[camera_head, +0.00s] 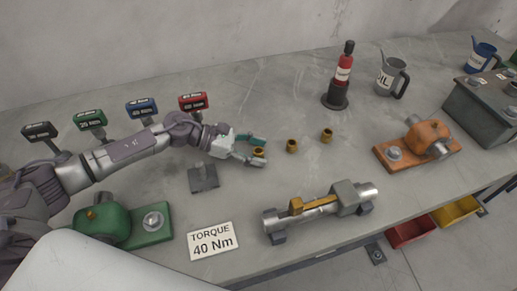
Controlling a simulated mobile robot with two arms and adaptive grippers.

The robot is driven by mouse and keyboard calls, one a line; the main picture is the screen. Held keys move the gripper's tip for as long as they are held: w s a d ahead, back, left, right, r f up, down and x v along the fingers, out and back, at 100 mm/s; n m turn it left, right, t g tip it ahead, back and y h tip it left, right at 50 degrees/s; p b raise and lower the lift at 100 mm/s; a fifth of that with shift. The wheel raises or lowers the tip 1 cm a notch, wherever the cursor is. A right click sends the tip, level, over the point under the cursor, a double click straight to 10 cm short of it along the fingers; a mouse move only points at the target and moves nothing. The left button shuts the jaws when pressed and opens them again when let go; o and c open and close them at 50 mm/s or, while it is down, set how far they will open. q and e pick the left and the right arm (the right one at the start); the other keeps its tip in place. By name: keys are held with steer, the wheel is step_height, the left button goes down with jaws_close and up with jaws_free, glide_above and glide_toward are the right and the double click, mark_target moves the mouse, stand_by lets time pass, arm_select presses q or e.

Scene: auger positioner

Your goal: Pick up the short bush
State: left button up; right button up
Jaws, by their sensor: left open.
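Several small brass bushes stand on the grey workbench (300,90). One bush (259,152) is at the fingertips of my left gripper (260,151), which is open. One fingertip shows on the far side of this bush and one on the near side; I cannot tell whether they touch it. A second bush (291,146) stands just to the right, and a third bush (327,135) farther right; both are apart from the gripper. I cannot tell from their size which is the short one. My right gripper is not in view.
A grey shaft assembly (325,208) and a "TORQUE 40 Nm" card (213,241) lie in front. A green unit (150,224) is at left, an orange unit (430,138) at right. A red bottle (344,78) and grey jug (389,76) stand behind. Coloured torque tools line the left back.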

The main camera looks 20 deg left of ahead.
arm_select(q)
steer(key=shift+f, duration=0.1)
steer(key=shift+c, duration=0.3)
jaws_close()
